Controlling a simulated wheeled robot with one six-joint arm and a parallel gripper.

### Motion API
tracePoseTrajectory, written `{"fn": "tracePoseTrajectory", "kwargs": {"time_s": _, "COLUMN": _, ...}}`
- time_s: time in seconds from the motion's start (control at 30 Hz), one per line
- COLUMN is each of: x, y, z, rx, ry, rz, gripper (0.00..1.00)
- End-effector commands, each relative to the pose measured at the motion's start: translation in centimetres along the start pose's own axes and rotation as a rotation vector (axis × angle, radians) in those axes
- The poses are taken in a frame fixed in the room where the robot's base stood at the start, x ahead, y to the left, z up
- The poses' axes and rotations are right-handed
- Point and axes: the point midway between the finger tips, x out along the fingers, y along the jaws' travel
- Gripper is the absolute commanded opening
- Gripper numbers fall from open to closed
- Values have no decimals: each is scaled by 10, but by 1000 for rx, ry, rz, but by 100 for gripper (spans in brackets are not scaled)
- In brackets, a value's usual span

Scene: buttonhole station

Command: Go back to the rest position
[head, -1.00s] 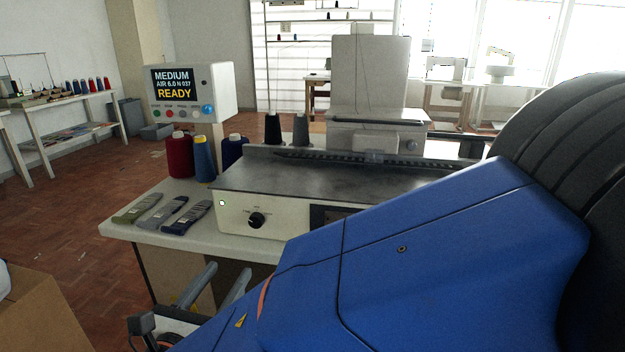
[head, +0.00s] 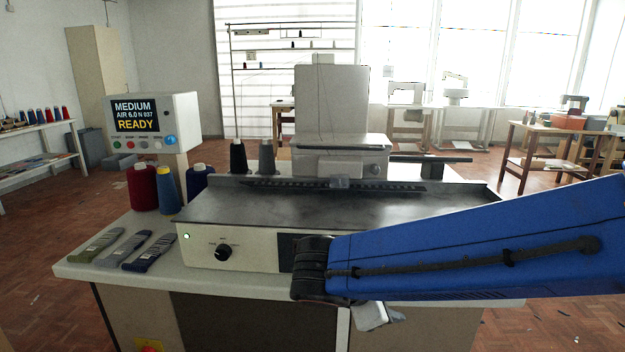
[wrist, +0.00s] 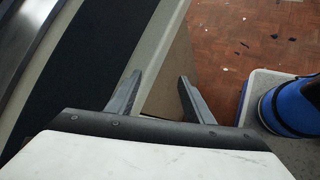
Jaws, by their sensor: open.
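My gripper (wrist: 158,98) is open and empty in the wrist view. Its two grey fingers stand apart, over the edge of the station's bench and the floor. In the head view my blue arm reaches in from the right across the front right of the machine. It hides part of the machine's front panel, and I cannot make out the fingers there. The buttonhole machine (head: 330,207) stands on the bench (head: 85,271).
Three folded fabric pieces (head: 133,250) lie at the bench's front left. Red (head: 142,188), blue (head: 168,190) and dark thread cones stand behind them. A red button on yellow (head: 150,346) is low on the bench front. Wooden tables (head: 540,150) stand at the back right. Floor is open at left.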

Motion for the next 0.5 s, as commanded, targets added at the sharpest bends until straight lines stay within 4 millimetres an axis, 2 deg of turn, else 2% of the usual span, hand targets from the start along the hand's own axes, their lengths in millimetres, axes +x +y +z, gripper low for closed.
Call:
{"fn": "tracePoseTrajectory", "kwargs": {"time_s": 0.1, "x": 14, "y": -17, "z": 21, "rx": 121, "ry": 35, "rz": -75, "gripper": 47}}
{"fn": "tracePoseTrajectory", "kwargs": {"time_s": 0.5, "x": 41, "y": -82, "z": 69, "rx": 601, "ry": 161, "rz": -313, "gripper": 47}}
